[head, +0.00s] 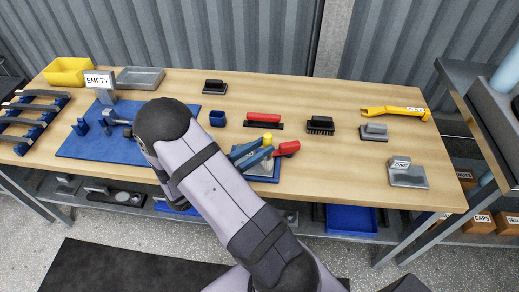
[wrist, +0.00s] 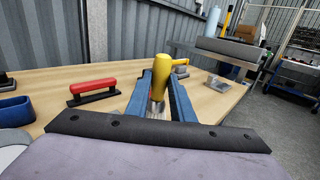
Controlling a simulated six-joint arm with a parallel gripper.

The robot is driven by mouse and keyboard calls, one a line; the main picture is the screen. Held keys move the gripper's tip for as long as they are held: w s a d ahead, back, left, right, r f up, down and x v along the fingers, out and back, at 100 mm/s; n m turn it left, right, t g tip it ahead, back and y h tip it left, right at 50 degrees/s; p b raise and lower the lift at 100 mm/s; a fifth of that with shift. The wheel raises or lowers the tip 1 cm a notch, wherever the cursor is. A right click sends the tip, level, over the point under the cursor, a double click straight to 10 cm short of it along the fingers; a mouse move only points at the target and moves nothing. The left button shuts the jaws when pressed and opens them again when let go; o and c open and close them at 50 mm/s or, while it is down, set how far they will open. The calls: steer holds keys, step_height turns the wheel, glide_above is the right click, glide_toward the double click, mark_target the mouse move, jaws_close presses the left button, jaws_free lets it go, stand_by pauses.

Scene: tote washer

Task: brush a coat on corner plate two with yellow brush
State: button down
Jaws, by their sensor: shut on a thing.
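My gripper (head: 264,148) is above the front middle of the workbench, with its blue fingers closed around the yellow brush (head: 268,138). In the wrist view the yellow brush (wrist: 161,75) stands upright between the two fingers, with a metal band below its handle. A grey plate with a label reading ONE (head: 408,172) lies at the right front of the bench. No label reading two is legible, so I cannot tell where corner plate two is; my arm covers part of the bench.
A blue tray (head: 262,178) and a red handle (head: 288,148) are close to my gripper. A red-handled block (head: 264,120), black-handled brush (head: 320,124), grey float (head: 374,132) and yellow bar (head: 395,111) lie beyond. A blue mat (head: 75,147) with an EMPTY sign (head: 99,80) is left.

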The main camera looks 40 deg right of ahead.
steer(key=shift+w, duration=0.1)
steer(key=w+a, duration=0.6)
steer(key=shift+b, duration=0.3)
stand_by(0.8)
steer(key=shift+w, duration=0.1)
stand_by(0.3)
steer(key=shift+w+d, duration=0.4)
steer(key=shift+d, duration=0.05)
steer(key=s+d+p, duration=0.2)
steer(key=s+d, duration=0.4)
steer(key=shift+p, duration=0.4)
stand_by(0.9)
stand_by(0.6)
